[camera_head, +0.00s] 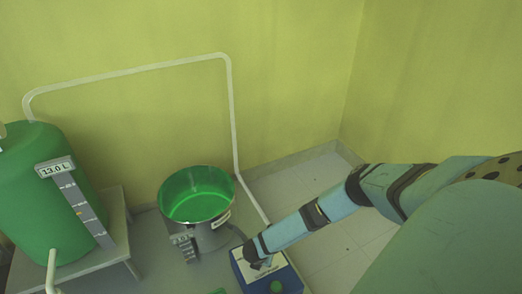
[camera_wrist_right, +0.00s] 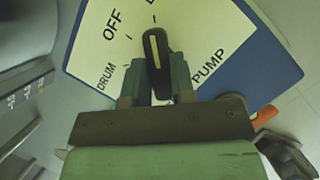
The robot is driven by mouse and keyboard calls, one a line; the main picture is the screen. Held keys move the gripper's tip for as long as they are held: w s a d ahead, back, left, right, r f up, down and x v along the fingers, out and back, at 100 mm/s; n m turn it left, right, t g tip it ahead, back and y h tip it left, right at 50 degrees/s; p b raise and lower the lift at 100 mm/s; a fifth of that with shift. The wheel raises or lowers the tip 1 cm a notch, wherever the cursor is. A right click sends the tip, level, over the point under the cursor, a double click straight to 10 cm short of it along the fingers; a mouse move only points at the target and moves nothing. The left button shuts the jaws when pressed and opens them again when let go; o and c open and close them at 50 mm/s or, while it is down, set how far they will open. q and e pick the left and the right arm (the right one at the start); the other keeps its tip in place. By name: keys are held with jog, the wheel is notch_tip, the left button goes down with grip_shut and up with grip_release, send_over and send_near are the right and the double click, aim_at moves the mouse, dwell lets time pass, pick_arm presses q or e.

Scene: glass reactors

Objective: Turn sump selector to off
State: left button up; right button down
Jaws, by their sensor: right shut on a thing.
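The sump selector is a black knob (camera_wrist_right: 155,55) with a pale pointer line, on a white plate (camera_wrist_right: 95,55) set in a blue box (camera_head: 285,277). The plate reads OFF, DRUM, PUMP and a cut-off label at the top edge. The pointer line aims up the picture, to the right of OFF, near the cut-off label. My right gripper (camera_wrist_right: 152,85) is shut on the knob, one finger on each side. In the head view my right gripper (camera_head: 258,254) covers much of the box top. My left gripper is not in view.
A metal bowl (camera_head: 225,215) of green liquid stands left of the box. A green tank (camera_head: 30,180) with a gauge reading 13.0 L is at the left. A white pipe (camera_head: 233,130) runs along the wall to the floor. An orange part (camera_wrist_right: 265,117) is right of my gripper.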

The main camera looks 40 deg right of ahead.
jog(key=shift+d+r+n+t+p, duration=0.1)
jog(key=shift+n+t+p, duration=0.2)
jog(key=shift+n+p, duration=0.45)
jog(key=shift+s+n+p, duration=0.1)
jog(key=shift+n+p, duration=0.15)
jog(key=shift+p, duration=0.2)
jog(key=shift+d+n+t+y+p, duration=0.1)
jog(key=shift+n+t+y+p, duration=0.2)
jog(key=shift+n+p, duration=0.45)
jog(key=shift+n, duration=0.45)
jog(key=shift+n+t+y+p, duration=0.3)
jog(key=shift+n+y+p, duration=0.1)
jog(key=shift+n+p, duration=0.35)
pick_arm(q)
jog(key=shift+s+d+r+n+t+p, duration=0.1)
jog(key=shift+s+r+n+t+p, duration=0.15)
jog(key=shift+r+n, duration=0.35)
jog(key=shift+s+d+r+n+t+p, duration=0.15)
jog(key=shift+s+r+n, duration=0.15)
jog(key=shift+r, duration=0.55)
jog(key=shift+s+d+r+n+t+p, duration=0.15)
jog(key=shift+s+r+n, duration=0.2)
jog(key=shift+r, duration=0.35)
pick_arm(e)
jog(key=shift+d+n+t+y, duration=0.1)
jog(key=shift+n+t+y, duration=0.3)
jog(key=shift+n, duration=1.05)
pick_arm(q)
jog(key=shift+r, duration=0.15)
